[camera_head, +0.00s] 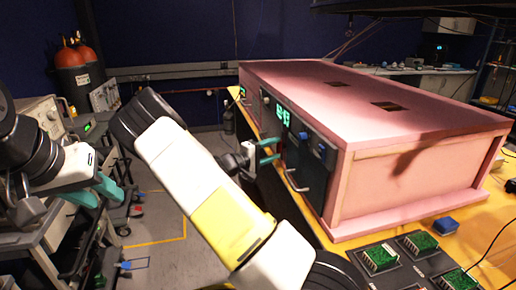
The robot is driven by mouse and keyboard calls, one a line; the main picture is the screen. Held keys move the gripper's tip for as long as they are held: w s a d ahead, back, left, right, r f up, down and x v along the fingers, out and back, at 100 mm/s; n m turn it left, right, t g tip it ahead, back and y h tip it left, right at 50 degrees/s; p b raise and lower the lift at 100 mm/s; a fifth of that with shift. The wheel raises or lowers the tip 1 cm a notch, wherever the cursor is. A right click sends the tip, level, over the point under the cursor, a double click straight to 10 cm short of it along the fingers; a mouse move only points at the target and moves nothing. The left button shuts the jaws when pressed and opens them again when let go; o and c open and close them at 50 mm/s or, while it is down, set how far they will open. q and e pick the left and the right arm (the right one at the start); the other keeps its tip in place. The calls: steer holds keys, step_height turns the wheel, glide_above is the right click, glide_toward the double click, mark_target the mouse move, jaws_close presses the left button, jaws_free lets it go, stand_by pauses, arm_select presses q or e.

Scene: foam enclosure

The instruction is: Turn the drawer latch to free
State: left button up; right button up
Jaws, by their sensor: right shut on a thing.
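The pink foam enclosure (400,115) sits on the yellow table, its dark front panel facing left. The drawer front (308,172) has a metal bar handle (297,181) and blue knobs (322,149) near its top. My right gripper (270,151) is at the front panel, left of the handle, its green fingers pointing at the panel. It is shut on a small part there, apparently the drawer latch; the fingers hide that part and its angle cannot be told. My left gripper (99,193) is open and empty at the left, well away from the enclosure.
A black tray with green circuit boards (380,257) lies on the yellow table (347,240) at the front right. Grey carts with equipment (45,125) and orange-topped cylinders (75,65) stand at the left.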

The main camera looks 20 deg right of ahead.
stand_by(0.5)
steer(key=o, duration=1.4)
steer(key=shift+a, duration=0.15)
